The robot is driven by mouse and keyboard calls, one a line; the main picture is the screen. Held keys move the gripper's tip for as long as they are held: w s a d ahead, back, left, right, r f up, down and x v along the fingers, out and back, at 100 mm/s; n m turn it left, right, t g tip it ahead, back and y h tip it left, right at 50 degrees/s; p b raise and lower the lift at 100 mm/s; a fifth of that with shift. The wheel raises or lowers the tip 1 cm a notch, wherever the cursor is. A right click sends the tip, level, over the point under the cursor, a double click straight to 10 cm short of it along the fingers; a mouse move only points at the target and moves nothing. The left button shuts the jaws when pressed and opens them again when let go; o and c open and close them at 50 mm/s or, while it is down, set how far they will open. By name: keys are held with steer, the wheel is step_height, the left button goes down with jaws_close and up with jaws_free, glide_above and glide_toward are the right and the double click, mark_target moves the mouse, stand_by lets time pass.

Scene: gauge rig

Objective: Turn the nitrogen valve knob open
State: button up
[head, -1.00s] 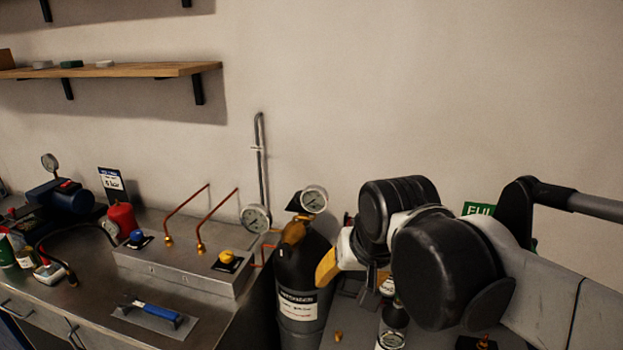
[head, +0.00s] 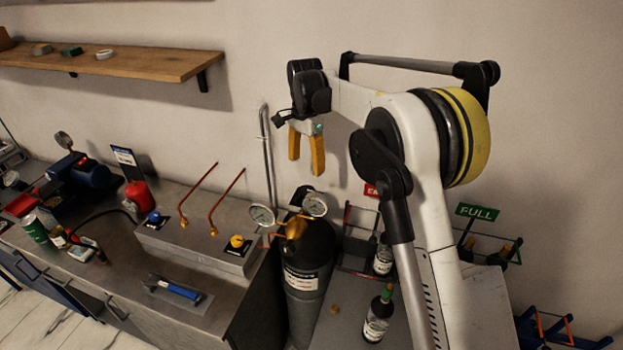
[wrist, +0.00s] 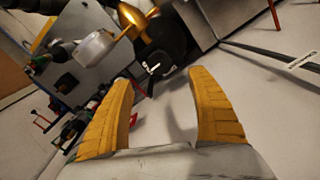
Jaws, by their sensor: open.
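A black gas cylinder (head: 303,262) with a white label stands just right of the metal bench. The label is too small to read surely. A brass valve (head: 297,228) sits on its top, with round gauges beside it. My gripper (head: 307,168) hangs above the cylinder with its yellow fingers pointing down, apart from the valve. It is open and empty. In the wrist view, the fingers (wrist: 160,84) are spread, and the brass valve (wrist: 136,20) and dark cylinder (wrist: 168,48) lie beyond them near the top edge. I cannot tell which way the valve is turned.
A metal box (head: 198,245) on the bench carries a blue knob (head: 154,216), a yellow knob (head: 237,241) and copper pipes. A blue-handled tool (head: 175,290) lies in front. Bottles (head: 377,318) stand on a grey surface to the right. A vertical pipe (head: 267,160) runs up the wall behind.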

mark_target(306, 190)
step_height(306, 190, down, 11)
steer(key=shift+r+b, duration=0.1)
steer(key=shift+b, duration=0.25)
steer(key=c, duration=1.2)
